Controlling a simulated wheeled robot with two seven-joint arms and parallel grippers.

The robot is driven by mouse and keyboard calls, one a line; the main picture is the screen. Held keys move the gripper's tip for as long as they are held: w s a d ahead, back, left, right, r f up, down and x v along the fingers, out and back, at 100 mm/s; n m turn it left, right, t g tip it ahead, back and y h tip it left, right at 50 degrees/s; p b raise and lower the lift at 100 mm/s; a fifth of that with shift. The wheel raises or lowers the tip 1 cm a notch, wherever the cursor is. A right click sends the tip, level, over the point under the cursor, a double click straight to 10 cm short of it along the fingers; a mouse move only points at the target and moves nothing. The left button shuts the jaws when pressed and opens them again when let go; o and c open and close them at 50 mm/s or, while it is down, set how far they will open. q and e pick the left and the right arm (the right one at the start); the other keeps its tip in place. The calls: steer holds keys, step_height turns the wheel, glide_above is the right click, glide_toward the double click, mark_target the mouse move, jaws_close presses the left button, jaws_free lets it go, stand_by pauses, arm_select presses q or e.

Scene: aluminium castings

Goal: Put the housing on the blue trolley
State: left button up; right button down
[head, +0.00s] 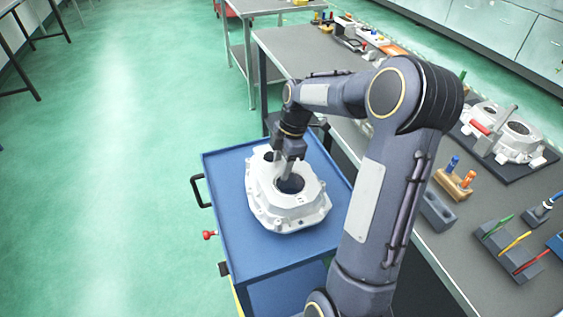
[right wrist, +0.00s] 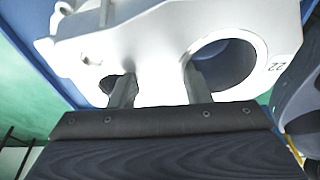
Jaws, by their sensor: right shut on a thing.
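The housing (head: 300,213) is a pale cast-metal part with a wide flange and round openings. In the head view it is over the top of the blue trolley (head: 226,182), within its edges, and looks level. I cannot tell for sure whether its underside touches the top. My right gripper (head: 285,176) comes down from above and is shut on the housing's wall beside a round opening. In the right wrist view the gripper (right wrist: 158,88) has its fingers against the housing (right wrist: 150,35), which bears the number 22. The left gripper is not in view.
A grey workbench (head: 425,235) runs along the trolley's right side. It holds another casting (head: 512,142) on a dark mat, a wooden holder (head: 454,184) and a rack (head: 512,250) of coloured tools. The trolley's black handle (head: 198,192) is at its left. Green floor lies open to the left.

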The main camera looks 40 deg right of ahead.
steer(key=shift+w+d+f, duration=0.15)
steer(key=shift+w+f, duration=0.1)
steer(key=shift+f, duration=1.45)
steer(key=shift+f, duration=0.15)
steer(key=c, duration=0.8)
jaws_free()
steer(key=shift+s+f, duration=0.1)
steer(key=shift+o, duration=0.2)
